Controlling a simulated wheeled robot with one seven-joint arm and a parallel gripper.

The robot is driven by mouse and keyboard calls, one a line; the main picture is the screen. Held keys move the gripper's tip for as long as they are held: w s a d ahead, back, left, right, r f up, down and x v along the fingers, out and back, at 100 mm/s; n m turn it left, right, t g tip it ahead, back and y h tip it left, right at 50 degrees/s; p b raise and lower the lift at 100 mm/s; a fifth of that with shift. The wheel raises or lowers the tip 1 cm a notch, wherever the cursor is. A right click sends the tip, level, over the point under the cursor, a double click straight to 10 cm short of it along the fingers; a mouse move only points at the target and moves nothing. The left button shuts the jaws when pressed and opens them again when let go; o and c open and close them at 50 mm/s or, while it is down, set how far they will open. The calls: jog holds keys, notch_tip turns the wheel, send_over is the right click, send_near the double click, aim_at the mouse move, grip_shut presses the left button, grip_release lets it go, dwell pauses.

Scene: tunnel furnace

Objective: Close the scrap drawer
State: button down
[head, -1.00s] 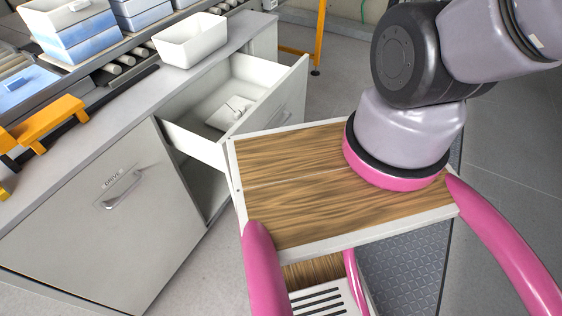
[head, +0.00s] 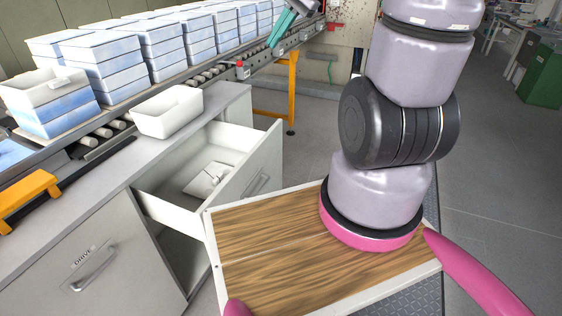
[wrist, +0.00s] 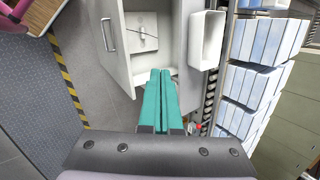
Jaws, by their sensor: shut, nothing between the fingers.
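The scrap drawer (head: 262,178) is pulled out of the grey cabinet, with a bar handle on its front and a white item (head: 207,179) lying inside. In the wrist view the open drawer (wrist: 118,52) shows from above, its handle at the left. My gripper (head: 279,42) shows as teal fingers at the top of the head view, beyond the drawer and near the conveyor. In the wrist view my gripper (wrist: 160,72) is shut and empty, its tips overlapping the drawer's near end. I cannot tell whether they touch it.
A white bin (head: 168,112) stands on the counter above the drawer. Stacked blue-white boxes (head: 160,48) line the conveyor behind. A yellow leg (head: 291,92) stands beyond the cabinet. Floor in front of the drawer is free, apart from my own wooden-topped base.

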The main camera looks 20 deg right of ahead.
jog(key=w+d+f+m+y, duration=0.1)
jog(key=w+d+f+m, duration=0.2)
jog(key=f, duration=0.4)
jog(key=w+d+f+m, duration=0.2)
jog(key=w+f+m, duration=0.15)
jog(key=f, duration=0.25)
jog(key=w+d+f+m+y, duration=0.1)
jog(key=w+d+f+m, duration=0.2)
jog(key=f, duration=0.4)
jog(key=w+d+f+m+t, duration=0.15)
jog(key=d+f+m, duration=0.25)
jog(key=f, duration=0.9)
jog(key=m+h, duration=0.1)
jog(key=m, duration=0.2)
send_near(275, 162)
notch_tip(275, 162, down, 4)
jog(key=s, duration=0.1)
jog(key=w+a, duration=0.2)
jog(key=shift+w+a+f+t, duration=0.1)
jog(key=shift+w+f+t, duration=0.2)
jog(key=shift+t, duration=0.05)
jog(key=shift+w+a, duration=0.35)
jog(key=shift+a, duration=0.1)
